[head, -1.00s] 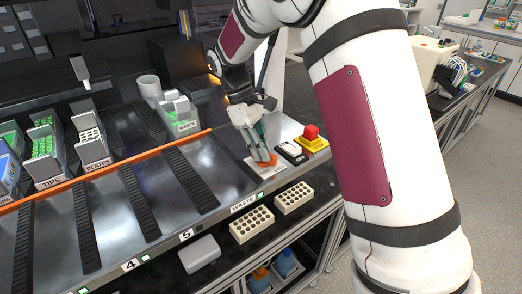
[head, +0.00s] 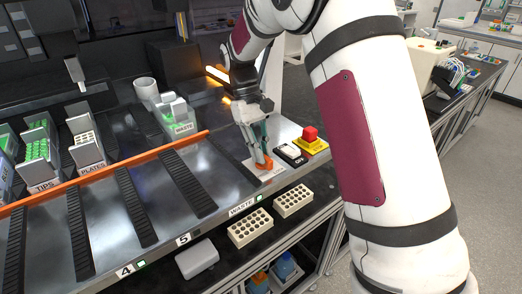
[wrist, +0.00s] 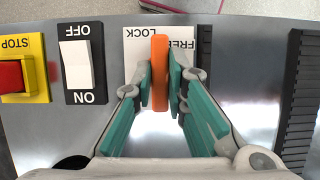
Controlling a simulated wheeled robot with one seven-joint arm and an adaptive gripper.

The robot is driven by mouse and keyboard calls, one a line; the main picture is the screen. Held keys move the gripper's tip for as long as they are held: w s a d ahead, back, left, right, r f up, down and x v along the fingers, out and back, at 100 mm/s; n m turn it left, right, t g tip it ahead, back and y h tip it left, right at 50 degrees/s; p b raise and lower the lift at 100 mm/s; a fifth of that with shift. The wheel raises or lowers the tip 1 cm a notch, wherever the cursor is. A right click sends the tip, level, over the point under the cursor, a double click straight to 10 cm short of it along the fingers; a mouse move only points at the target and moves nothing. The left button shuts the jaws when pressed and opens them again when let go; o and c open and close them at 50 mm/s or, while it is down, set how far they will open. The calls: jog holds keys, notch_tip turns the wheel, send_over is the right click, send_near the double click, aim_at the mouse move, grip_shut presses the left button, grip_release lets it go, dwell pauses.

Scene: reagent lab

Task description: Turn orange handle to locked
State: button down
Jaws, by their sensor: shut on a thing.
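The orange handle (wrist: 160,72) stands in the wrist view as an upright bar between my two teal finger pads. It is over a white plate (wrist: 133,45) whose LOCK and FREE labels appear upside down. LOCK is to the left of the handle and FREE to the right, with FREE partly covered. The bar points between the two words. In the head view the handle (head: 265,165) is at the right end of the metal deck. My gripper (wrist: 160,88) is shut on it from above; it also shows in the head view (head: 262,158).
An ON/OFF rocker switch (wrist: 76,62) and a red STOP button on a yellow base (wrist: 12,75) sit beside the plate. A black ribbed rail (wrist: 300,100) lies on the other side. Racks marked TIPS (head: 44,187) and PLATES stand further left.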

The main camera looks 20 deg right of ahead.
jog(key=c, duration=1.6)
grip_release()
jog(key=v, duration=1.2)
jog(key=shift+s, duration=0.1)
